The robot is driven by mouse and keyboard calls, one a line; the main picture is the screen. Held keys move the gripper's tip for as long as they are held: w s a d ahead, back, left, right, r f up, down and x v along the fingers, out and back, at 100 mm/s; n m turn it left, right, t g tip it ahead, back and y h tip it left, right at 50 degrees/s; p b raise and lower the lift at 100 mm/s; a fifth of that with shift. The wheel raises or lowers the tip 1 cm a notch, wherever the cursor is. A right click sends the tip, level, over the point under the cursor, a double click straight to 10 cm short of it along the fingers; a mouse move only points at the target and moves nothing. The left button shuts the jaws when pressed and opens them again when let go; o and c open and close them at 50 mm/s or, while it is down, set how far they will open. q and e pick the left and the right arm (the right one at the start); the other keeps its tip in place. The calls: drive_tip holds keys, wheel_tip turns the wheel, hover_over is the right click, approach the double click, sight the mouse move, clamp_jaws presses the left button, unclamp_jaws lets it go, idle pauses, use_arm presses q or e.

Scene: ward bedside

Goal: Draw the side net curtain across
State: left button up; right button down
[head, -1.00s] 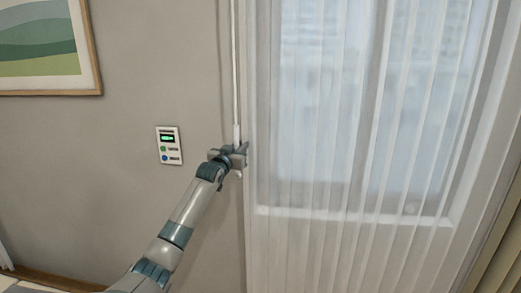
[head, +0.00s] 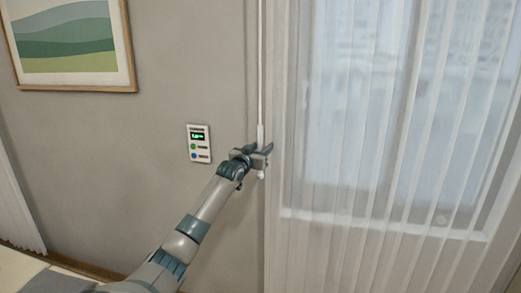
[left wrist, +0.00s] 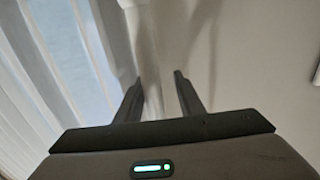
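The white net curtain (head: 345,180) hangs in pleats across the window, from its left edge to the right of the head view. It also shows at the left of the left wrist view (left wrist: 35,75). A thin white wand (head: 261,70) hangs upright along the curtain's left edge, with a thicker handle at its lower end. My left gripper (head: 262,153) is at this handle, and the wand's tip shows just below it. In the left wrist view its two fingers (left wrist: 157,80) stand apart. My right gripper is in neither view.
A small control panel (head: 198,143) is on the grey wall left of the gripper. A framed picture (head: 70,44) hangs at the upper left. A pale bed-like surface (head: 20,272) is at the lower left. The wall between is clear.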

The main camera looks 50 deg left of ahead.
use_arm(q)
drive_tip(key=shift+d, duration=0.1)
drive_tip(key=b+v, duration=0.5)
drive_tip(key=v, duration=1.2)
drive_tip(key=shift+s+b, duration=0.2)
drive_tip(key=shift+b, duration=0.1)
